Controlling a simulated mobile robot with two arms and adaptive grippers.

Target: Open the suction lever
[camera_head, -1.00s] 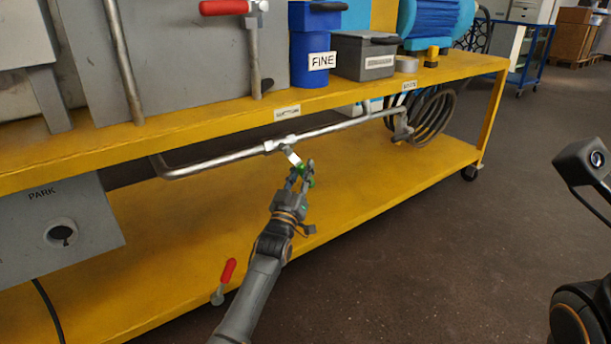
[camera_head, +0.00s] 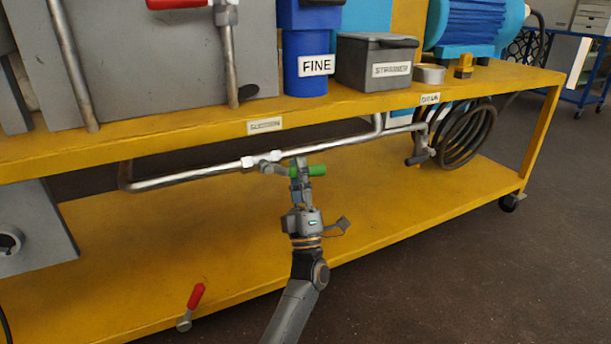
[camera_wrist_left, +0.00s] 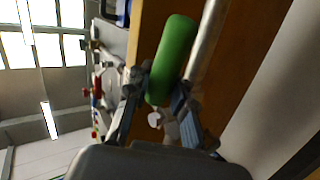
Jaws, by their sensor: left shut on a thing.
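The suction lever's green handle (camera_head: 317,170) sticks out to the right from the valve (camera_head: 262,162) on the metal pipe, below the "SUCTION" label (camera_head: 265,126). It lies close to the pipe's line, slightly in front of it. My left gripper (camera_head: 301,172) reaches up from below and is shut on the green handle near its valve end. In the left wrist view the green handle (camera_wrist_left: 173,55) sits between the two fingers (camera_wrist_left: 160,95), with the pipe beside it. The fingers hide part of the lever. My right gripper is not in view.
A yellow upper shelf (camera_head: 360,108) overhangs the pipe and carries a blue "FINE" canister (camera_head: 306,70) and a grey "STRAINER" box (camera_head: 372,65). A coiled hose (camera_head: 468,135) hangs at the right. A red-handled lever (camera_head: 195,297) is at the lower shelf's front edge.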

